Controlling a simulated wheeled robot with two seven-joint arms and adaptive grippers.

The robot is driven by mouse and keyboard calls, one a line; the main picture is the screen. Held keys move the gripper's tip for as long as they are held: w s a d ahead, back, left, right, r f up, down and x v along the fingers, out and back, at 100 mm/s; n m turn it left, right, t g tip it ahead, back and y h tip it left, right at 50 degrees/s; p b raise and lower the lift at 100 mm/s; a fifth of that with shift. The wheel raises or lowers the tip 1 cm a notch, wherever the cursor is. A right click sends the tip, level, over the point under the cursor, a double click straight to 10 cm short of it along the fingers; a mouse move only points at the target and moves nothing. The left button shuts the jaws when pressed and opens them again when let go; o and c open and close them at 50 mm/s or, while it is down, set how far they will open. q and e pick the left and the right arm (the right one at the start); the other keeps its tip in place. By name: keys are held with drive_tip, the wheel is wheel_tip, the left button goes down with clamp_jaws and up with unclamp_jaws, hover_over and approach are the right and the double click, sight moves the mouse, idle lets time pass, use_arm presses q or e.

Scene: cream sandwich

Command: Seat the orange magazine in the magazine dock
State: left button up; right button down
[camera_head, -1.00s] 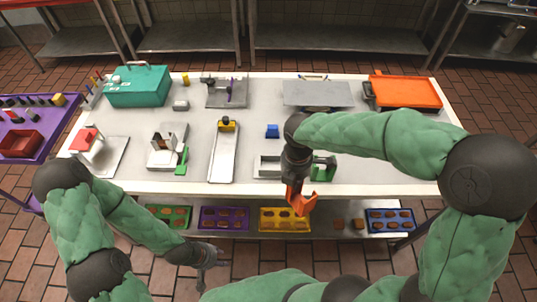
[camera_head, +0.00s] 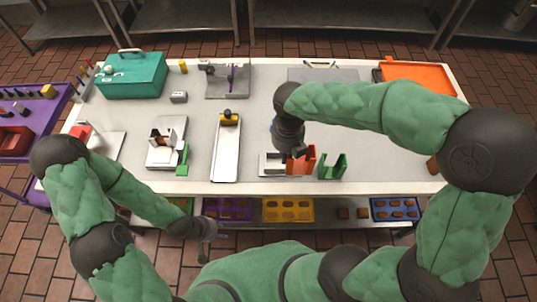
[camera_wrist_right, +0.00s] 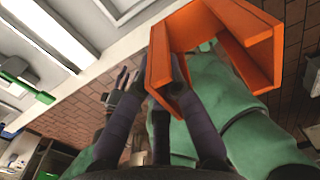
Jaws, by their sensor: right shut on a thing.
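The orange magazine (camera_head: 306,163) is an open-sided channel. My right gripper (camera_head: 294,154) is shut on one wall of it and holds it over the front right of the table. In the right wrist view the magazine (camera_wrist_right: 250,35) stands out from the fingertips (camera_wrist_right: 170,88). A low pale fixture, seemingly the magazine dock (camera_head: 268,165), lies just left of the magazine and is partly hidden by it and my gripper. I cannot tell whether they touch. A green U-shaped holder (camera_head: 332,167) stands just to the right. My left gripper (camera_head: 207,230) is off the table's front edge, empty.
A long white tray (camera_head: 227,160) with a yellow-black piece lies left of the dock. A white stand with a green handle (camera_head: 182,160) is further left. An orange tray (camera_head: 420,78) sits at the back right. Coloured trays (camera_head: 290,209) lie on the shelf below.

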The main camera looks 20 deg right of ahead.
drive_tip(key=w+a+f, duration=0.2)
drive_tip(key=w, duration=0.2)
drive_tip(key=b, duration=0.2)
hover_over(267, 153)
drive_tip(key=s, duration=0.3)
wheel_tip(267, 153, down, 6)
drive_tip(key=r, duration=0.1)
drive_tip(key=shift+w+a+f+b, duration=0.1)
drive_tip(key=shift+a+f+b, duration=0.05)
drive_tip(key=shift+f, duration=0.45)
drive_tip(key=shift+w+a+f+b, duration=0.1)
drive_tip(key=shift+f+b, duration=0.05)
drive_tip(key=shift+f, duration=0.45)
drive_tip(key=shift+w+a+f+b, duration=0.1)
drive_tip(key=shift+a+f+b, duration=0.05)
drive_tip(key=shift+f, duration=0.45)
drive_tip(key=shift+f, duration=0.1)
drive_tip(key=c, duration=1.4)
unclamp_jaws()
drive_tip(key=shift+o, duration=0.2)
wheel_tip(267, 153, up, 12)
drive_tip(key=p, duration=0.2)
drive_tip(key=shift+p, duration=0.4)
